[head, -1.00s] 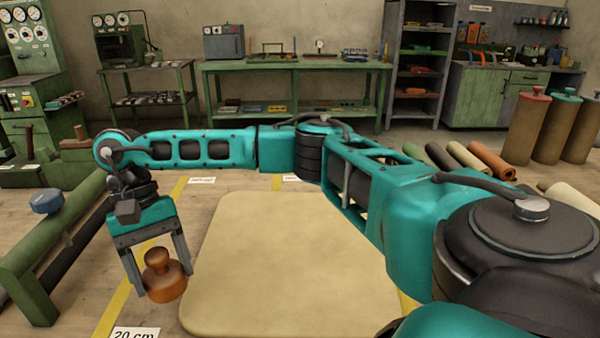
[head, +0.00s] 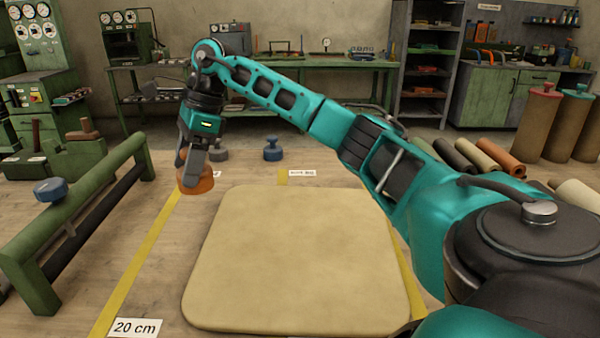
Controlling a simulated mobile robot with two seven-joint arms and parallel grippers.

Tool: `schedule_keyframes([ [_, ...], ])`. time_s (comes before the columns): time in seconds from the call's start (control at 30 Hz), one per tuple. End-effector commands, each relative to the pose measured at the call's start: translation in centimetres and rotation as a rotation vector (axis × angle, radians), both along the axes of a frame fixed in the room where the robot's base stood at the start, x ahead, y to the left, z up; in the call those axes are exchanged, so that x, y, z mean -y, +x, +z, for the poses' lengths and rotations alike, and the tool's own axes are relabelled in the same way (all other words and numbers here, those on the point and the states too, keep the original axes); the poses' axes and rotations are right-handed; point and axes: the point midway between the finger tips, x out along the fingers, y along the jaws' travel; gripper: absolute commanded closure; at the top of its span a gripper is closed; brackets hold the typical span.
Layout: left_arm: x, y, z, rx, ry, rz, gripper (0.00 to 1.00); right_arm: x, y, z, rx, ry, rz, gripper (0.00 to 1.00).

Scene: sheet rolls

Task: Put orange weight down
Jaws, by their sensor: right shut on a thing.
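The orange weight (head: 197,182) is a squat round piece near the back left corner of the tan sheet. My right gripper (head: 194,168) is shut on it from above, and the fingers hide its knob. The weight lies just left of the sheet, by the yellow floor line. I cannot tell whether its base touches the floor. The tan sheet (head: 300,265) lies flat with rounded corners. My left gripper is not in view.
A grey weight (head: 219,152) and a blue weight (head: 272,150) stand behind the sheet. Another blue weight (head: 51,190) sits by the green rail (head: 75,190) at left. Several rolls (head: 500,155) lie at right. A "20 cm" label (head: 136,328) is in front.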

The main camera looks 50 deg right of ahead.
Motion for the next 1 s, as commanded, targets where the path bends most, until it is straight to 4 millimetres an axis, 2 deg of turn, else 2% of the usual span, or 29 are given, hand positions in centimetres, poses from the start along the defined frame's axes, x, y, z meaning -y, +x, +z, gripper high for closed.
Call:
schedule_keyframes([
  [0.3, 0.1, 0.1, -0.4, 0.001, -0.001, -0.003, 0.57, 4.4, 1.1, 2.9, 0.01, 0.004, -0.47, 1.0],
  [0.7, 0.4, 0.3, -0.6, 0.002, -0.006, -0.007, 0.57, 10.3, 1.3, 5.8, 0.008, 0.007, -1.054, 1.0],
  [1.0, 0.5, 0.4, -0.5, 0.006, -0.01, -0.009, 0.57, 12.5, 1.1, 6.6, 0.005, 0.005, -1.273, 1.0],
])
